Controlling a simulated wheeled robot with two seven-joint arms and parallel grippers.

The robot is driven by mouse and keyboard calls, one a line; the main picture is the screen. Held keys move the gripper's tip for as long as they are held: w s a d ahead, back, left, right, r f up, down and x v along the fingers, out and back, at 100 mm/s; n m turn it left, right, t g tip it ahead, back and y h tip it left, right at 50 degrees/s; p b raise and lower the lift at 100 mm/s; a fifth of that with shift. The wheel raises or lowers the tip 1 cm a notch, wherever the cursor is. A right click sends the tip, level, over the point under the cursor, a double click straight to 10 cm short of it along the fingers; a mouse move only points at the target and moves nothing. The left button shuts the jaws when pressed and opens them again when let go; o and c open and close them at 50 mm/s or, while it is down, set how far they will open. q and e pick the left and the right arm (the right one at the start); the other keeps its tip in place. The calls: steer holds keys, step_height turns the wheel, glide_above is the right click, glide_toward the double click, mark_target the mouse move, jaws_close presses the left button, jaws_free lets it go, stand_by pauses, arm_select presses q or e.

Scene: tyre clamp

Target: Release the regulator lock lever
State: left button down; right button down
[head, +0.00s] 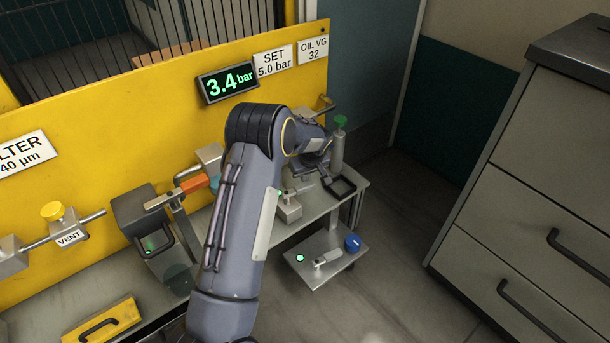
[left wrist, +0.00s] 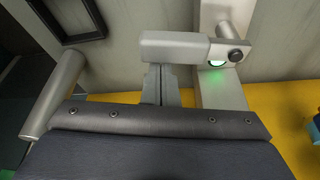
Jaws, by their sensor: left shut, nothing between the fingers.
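The regulator lock lever is a pale grey bar (left wrist: 180,47) on a black pivot knob (left wrist: 235,57), with a green light beside the knob, in the left wrist view. In the head view the lever (head: 300,188) sits on a small grey block (head: 289,210), partly behind my left arm. My left gripper's fingers (left wrist: 162,85) are together and empty. Their tips meet the near edge of the lever in the left wrist view; I cannot tell whether they touch it. In the head view my left gripper (head: 318,162) is above the block, its fingertips hardly visible. My right gripper is not in view.
A green-capped cylinder (head: 337,150) and a black square frame (head: 342,187) stand close right of the gripper. The yellow panel (head: 150,110) rises behind, with a 3.4 bar display (head: 228,83). A lower shelf (head: 330,270) carries a blue knob. Grey drawers (head: 540,150) stand right.

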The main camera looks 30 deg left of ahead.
arm_select(q)
steer(key=shift+d, duration=0.15)
steer(key=shift+s+d+m, duration=0.25)
steer(key=shift+d+m, duration=0.1)
steer(key=shift+m, duration=0.45)
steer(key=shift+s+d+m+t+h+p, duration=0.45)
steer(key=shift+d+m+p, duration=0.25)
steer(key=shift+m, duration=0.5)
steer(key=s+d+m+h+p, duration=0.2)
steer(key=s+m, duration=0.4)
steer(key=m, duration=0.4)
steer(key=shift+s+d+h+p, duration=0.3)
steer(key=shift+h+p, duration=0.35)
steer(key=shift+p, duration=0.6)
steer(key=shift+s+t, duration=0.2)
steer(key=shift+t, duration=0.05)
